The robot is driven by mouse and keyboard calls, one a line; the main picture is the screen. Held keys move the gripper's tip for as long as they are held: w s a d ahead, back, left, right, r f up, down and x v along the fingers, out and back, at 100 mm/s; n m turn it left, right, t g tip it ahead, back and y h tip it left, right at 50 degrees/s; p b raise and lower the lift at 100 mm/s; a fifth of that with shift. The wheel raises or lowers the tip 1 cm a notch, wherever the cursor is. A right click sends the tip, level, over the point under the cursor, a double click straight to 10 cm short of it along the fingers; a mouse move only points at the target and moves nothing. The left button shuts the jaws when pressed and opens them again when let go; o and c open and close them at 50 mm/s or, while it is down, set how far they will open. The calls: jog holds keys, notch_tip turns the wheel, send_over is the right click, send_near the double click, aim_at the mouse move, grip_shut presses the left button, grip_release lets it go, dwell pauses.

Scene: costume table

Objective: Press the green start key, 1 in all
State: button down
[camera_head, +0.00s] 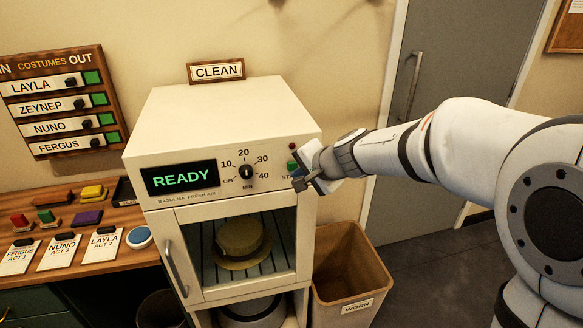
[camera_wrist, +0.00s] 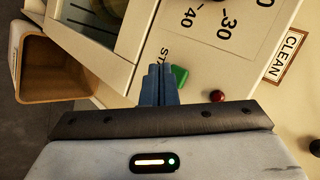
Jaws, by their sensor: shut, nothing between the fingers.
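The green start key (camera_head: 292,165) is on the right of the cream cabinet's control panel, partly covered by my gripper (camera_head: 300,183) in the head view. In the wrist view the green key (camera_wrist: 179,75) shows just right of my gripper's fingertips (camera_wrist: 160,70), which are shut and empty. I cannot tell whether the fingertips touch the panel. The cabinet's display (camera_head: 181,178) reads READY. A dial (camera_head: 246,172) marked in minutes sits between display and key. A red lamp (camera_wrist: 217,96) is near the key.
A hat (camera_head: 243,238) sits behind the cabinet's window. A bin labelled WORN (camera_head: 345,308) stands right of the cabinet. A wooden desk (camera_head: 130,217) with cards and coloured blocks is at the left. A CLEAN sign (camera_head: 216,71) stands on top.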

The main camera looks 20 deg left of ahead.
jog(key=shift+w, duration=0.1)
dwell(0.7)
jog(key=shift+w+a, duration=0.25)
jog(key=shift+w, duration=0.1)
jog(key=shift+w+a, duration=0.2)
jog(key=shift+w, duration=0.2)
dwell(0.7)
jog(key=shift+s, duration=0.1)
jog(key=shift+s+d+b, duration=0.45)
jog(key=shift+s+b, duration=0.05)
jog(key=shift+s, duration=0.15)
jog(key=s+d, duration=0.1)
jog(key=s+b, duration=0.1)
jog(key=s, duration=0.1)
jog(key=s+d, duration=0.1)
jog(key=shift+s+d+b, duration=0.15)
jog(key=shift+d+b, duration=0.15)
jog(key=shift+b, duration=0.05)
dwell(0.7)
